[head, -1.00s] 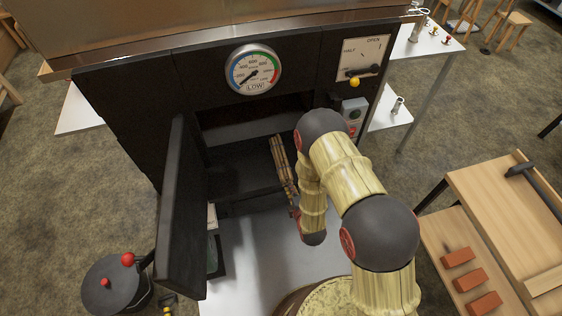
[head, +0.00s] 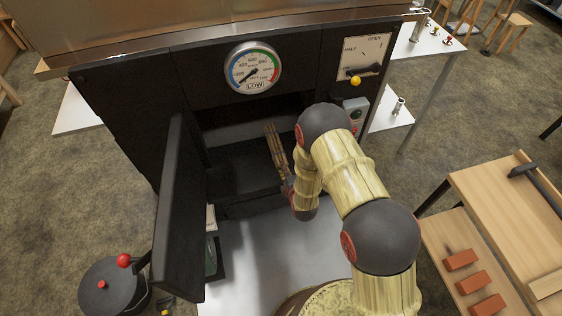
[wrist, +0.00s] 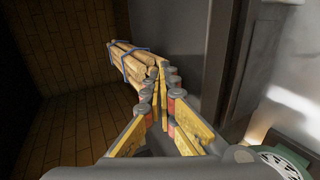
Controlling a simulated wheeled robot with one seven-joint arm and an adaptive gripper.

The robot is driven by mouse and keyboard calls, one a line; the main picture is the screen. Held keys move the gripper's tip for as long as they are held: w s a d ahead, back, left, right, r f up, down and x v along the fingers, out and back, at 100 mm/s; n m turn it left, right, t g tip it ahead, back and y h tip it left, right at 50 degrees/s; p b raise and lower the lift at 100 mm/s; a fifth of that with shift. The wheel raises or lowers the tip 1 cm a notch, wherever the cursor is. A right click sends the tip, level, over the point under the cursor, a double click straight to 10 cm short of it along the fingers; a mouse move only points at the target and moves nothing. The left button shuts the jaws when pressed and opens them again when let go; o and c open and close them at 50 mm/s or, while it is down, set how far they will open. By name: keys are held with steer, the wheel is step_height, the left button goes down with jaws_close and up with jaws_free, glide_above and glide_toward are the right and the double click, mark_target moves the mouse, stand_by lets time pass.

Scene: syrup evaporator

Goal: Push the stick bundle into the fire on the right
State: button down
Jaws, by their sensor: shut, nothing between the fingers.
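The stick bundle (head: 274,144), brown sticks, lies in the right side of the dark firebox opening (head: 235,172). In the wrist view the bundle (wrist: 128,62) has a blue tie around it and points away to the upper left. My gripper (wrist: 163,88) is shut and empty, its fingertips right at the bundle's near end; I cannot tell whether they touch. In the head view my gripper (head: 289,186) is small and partly hidden by my arm. No flames show in either view.
The black firebox door (head: 180,215) stands open on the left. A firebox side wall (wrist: 210,60) is close on the gripper's right in the wrist view. Above are a round gauge (head: 253,68) and a lever panel (head: 361,57). A black pot (head: 112,285) stands lower left.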

mark_target(281, 160)
steer(key=shift+w+a+b, duration=0.3)
steer(key=shift+w+b, duration=0.05)
steer(key=shift+w, duration=0.65)
steer(key=shift+w+a+b, duration=0.25)
steer(key=shift+w+b, duration=0.05)
steer(key=shift+w, duration=0.75)
steer(key=shift+w+a+b, duration=0.3)
steer(key=shift+w+b, duration=0.05)
steer(key=shift+w, duration=0.65)
steer(key=shift+s, duration=0.1)
steer(key=s+f+p+v, duration=0.1)
steer(key=p+v, duration=0.3)
steer(key=v, duration=0.8)
steer(key=shift+d+f, duration=0.2)
steer(key=shift+f, duration=0.1)
steer(key=shift+s, duration=0.15)
